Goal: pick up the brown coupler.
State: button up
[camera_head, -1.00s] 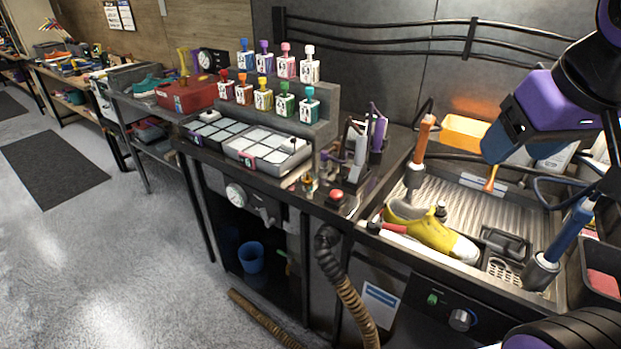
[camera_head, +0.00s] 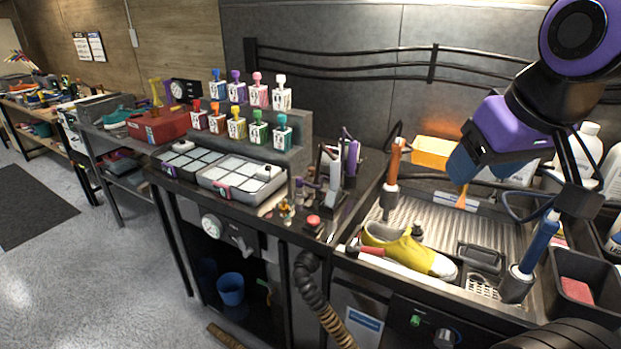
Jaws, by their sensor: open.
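I cannot single out the brown coupler with certainty. A small brass-brown fitting (camera_head: 285,211) stands on the front edge of the dark bench, left of the red button, and may be it; it is too small to tell. My gripper (camera_head: 462,197) is purple and blue with orange fingertips. It is open and points down over the ribbed sink tray at the right, well apart from that fitting. The gap between its fingertips is hard to make out from this angle.
A yellow sneaker (camera_head: 408,249) lies in the ribbed sink tray (camera_head: 430,222). An orange-handled tool (camera_head: 393,165) and a blue-handled tool (camera_head: 538,243) stand at its sides. Bottles of paint (camera_head: 238,122) fill a stepped rack. A red button (camera_head: 313,221) sits on the bench edge.

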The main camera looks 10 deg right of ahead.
aim_at(310, 169)
jog(key=i+j+z, duration=0.15)
jog(key=j, duration=0.15)
jog(key=i+j+z, duration=0.15)
jog(key=j, duration=0.2)
jog(key=i+j+z, duration=0.25)
jog(key=j, duration=0.25)
jog(key=i+j+z, duration=0.2)
jog(key=j, duration=0.3)
jog(key=j+z, duration=0.25)
jog(key=j, duration=0.3)
jog(key=j+z, duration=0.25)
jog(key=j, duration=0.35)
jog(key=i+j+z, duration=0.2)
jog(key=j, duration=0.25)
